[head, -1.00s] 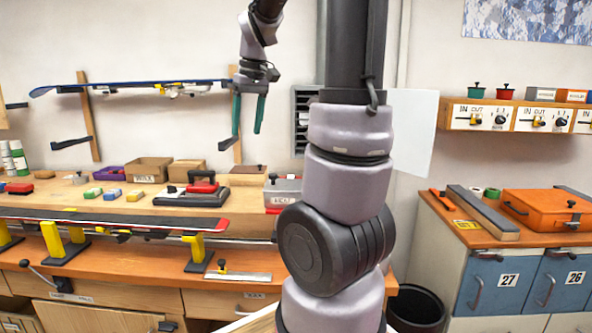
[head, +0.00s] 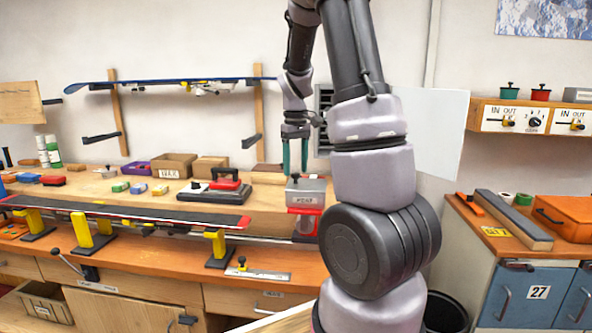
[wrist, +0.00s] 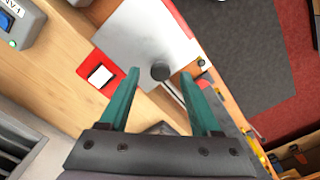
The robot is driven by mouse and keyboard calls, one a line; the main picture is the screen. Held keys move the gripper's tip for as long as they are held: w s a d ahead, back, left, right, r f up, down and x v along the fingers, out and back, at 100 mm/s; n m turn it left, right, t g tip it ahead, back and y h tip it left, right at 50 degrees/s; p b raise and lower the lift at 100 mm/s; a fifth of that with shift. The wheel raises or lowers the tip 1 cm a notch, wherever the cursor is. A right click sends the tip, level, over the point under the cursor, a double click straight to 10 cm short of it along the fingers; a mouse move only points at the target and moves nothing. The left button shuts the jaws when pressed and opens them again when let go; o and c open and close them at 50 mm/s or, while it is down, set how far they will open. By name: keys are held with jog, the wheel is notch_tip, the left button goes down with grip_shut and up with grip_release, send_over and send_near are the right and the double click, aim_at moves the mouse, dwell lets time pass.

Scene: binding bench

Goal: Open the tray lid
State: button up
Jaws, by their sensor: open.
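A grey lid (head: 312,186) with a small dark knob (head: 295,177) tops a red-based tray box (head: 305,208) at the bench's right end. The lid looks closed in the head view. The wrist view shows the flat grey lid (wrist: 145,42) from above, with its round black knob (wrist: 160,71). My gripper (head: 295,170) is above the box, its teal fingers pointing down. The fingers are open and empty. In the wrist view the knob appears between the fingertips (wrist: 161,72); whether they touch it or are still above it I cannot tell.
A black-and-red iron-like tool (head: 215,188) and cardboard boxes (head: 175,165) stand left of the tray box. A ski (head: 130,212) lies on yellow supports in front. An orange case (head: 565,215) sits on the right cabinet.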

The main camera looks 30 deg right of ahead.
jog(key=shift+f, duration=0.7)
grip_shut()
dwell(1.0)
